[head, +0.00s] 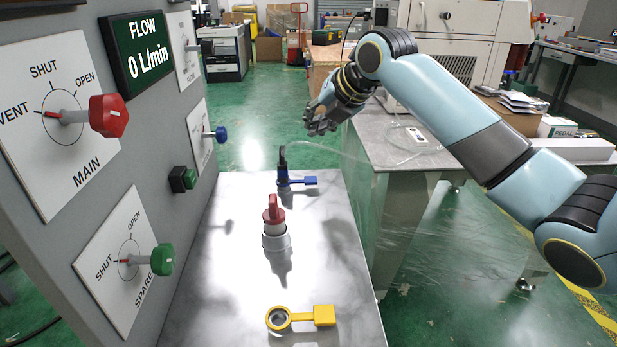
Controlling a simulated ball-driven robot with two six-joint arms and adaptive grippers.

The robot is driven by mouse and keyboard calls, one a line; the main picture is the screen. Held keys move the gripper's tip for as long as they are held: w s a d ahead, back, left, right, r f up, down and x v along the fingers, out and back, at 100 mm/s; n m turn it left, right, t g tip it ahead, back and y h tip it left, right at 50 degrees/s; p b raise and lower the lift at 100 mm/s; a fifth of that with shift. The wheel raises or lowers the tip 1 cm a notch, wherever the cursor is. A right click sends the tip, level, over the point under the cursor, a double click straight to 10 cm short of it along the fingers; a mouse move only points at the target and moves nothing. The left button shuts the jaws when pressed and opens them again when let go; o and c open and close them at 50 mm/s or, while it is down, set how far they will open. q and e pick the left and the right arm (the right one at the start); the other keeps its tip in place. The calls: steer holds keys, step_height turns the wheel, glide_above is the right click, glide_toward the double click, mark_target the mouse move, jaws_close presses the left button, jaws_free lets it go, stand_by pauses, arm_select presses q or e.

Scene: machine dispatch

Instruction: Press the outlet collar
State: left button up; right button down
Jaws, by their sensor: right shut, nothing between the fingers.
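A grey round fitting with a pale collar (276,242) and a red lever (273,208) on top stands upright on the marble-look shelf (235,300). Behind it is a blue fitting (283,178) with a dark upright connector and a blue tab. A clear hose appears to run from that connector to the right. I cannot tell which of these is the outlet collar. My right gripper (322,121) is shut and empty, in the air above and behind the blue fitting, apart from it. My left gripper is not in view.
A grey panel on the left carries a red MAIN knob (108,116), a green SPARE knob (162,259), a blue knob (221,133) and a display (148,55) reading 0 L/min. A yellow ring cap (281,318) lies at the shelf's front. A table (385,147) stands right.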

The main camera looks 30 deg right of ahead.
steer(key=b, duration=0.7)
glide_above(313, 178)
step_height(313, 178, down, 8)
steer(key=shift+r, duration=0.15)
steer(key=shift+d+f, duration=0.1)
steer(key=shift+f, duration=0.55)
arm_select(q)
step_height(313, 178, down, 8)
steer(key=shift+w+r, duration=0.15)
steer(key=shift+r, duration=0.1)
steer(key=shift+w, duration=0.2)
arm_select(e)
steer(key=shift+f, duration=0.1)
arm_select(q)
steer(key=shift+b, duration=0.3)
arm_select(e)
steer(key=shift+f, duration=0.3)
